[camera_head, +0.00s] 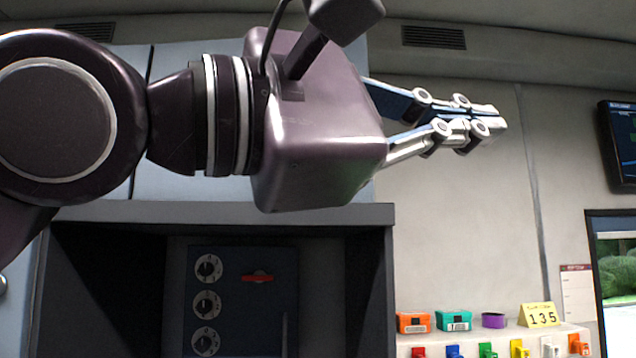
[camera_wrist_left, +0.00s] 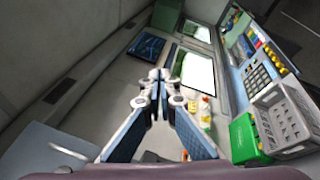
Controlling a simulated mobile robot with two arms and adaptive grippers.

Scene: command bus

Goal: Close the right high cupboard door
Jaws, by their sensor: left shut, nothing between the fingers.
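The light blue high cupboard shows behind my left arm in the head view. A dark vertical seam divides its front, and the right door (camera_head: 205,44) lies to the right of that seam. My arm and wrist hide much of this door; its visible parts look upright and flat, but I cannot tell whether it is fully closed. My left gripper (camera_head: 484,122) is shut and empty, pointing right, past the cupboard's right edge and in front of the pale wall. In the left wrist view its fingertips (camera_wrist_left: 160,76) meet. My right gripper is in neither view.
Below the cupboard is a dark open recess (camera_head: 384,275) with a dial panel (camera_head: 240,330). At lower right, a shelf holds an orange box (camera_head: 413,323), a teal box (camera_head: 454,320) and a yellow sign (camera_head: 540,315). A monitor (camera_head: 622,145) hangs at far right. Space around the fingertips looks clear.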

